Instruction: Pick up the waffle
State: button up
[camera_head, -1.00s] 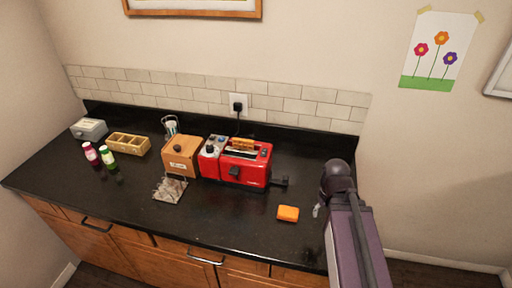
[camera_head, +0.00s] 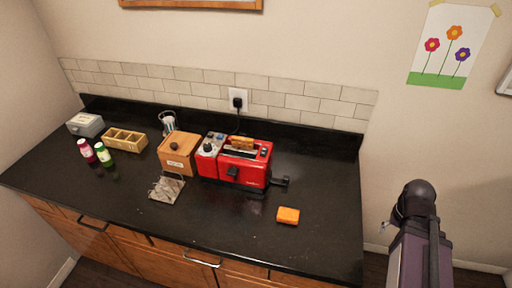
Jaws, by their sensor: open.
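A golden-brown piece (camera_head: 243,145), which looks like the waffle, sticks up from a slot of the red toaster (camera_head: 252,181). Its lower part is hidden inside the toaster. My gripper (camera_head: 385,227) shows only as a small tip beside my dark arm at the right, past the counter's right end. It is open, with nothing seen in it, and well apart from the toaster and the waffle.
An orange block (camera_head: 288,215) lies on the black counter (camera_head: 235,225) in front of the toaster. A wooden bread box (camera_head: 178,153), a napkin holder (camera_head: 167,188), two bottles (camera_head: 104,154) and a wooden tray (camera_head: 125,140) stand left. The counter's right end is clear.

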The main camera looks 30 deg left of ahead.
aim_at(247, 143)
jog(key=z, duration=0.25)
jog(key=k, duration=0.85)
jog(key=u, duration=0.95)
jog(key=i, duration=1)
jog(key=u, duration=0.05)
